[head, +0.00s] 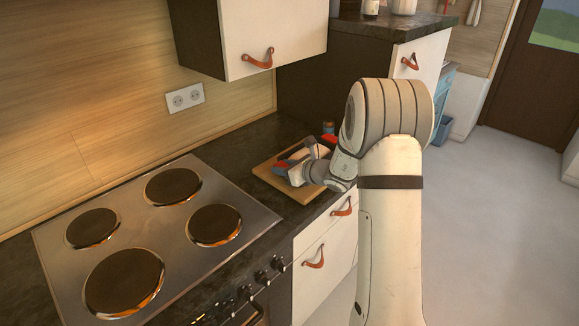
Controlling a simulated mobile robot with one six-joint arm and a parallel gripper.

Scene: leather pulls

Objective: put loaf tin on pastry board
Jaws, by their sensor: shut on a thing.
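The wooden pastry board (264,171) lies on the dark counter to the right of the hob. The tin is over the left part of the board. My gripper and wrist hide much of it and part of the board. I cannot tell whether the tin touches the board.
A hob (155,235) with several round plates fills the counter on the left. A small blue and orange container (328,128) stands behind the board. A wall cabinet (272,38) hangs above, and a tall dark cabinet side (312,90) stands behind. Floor at the right is clear.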

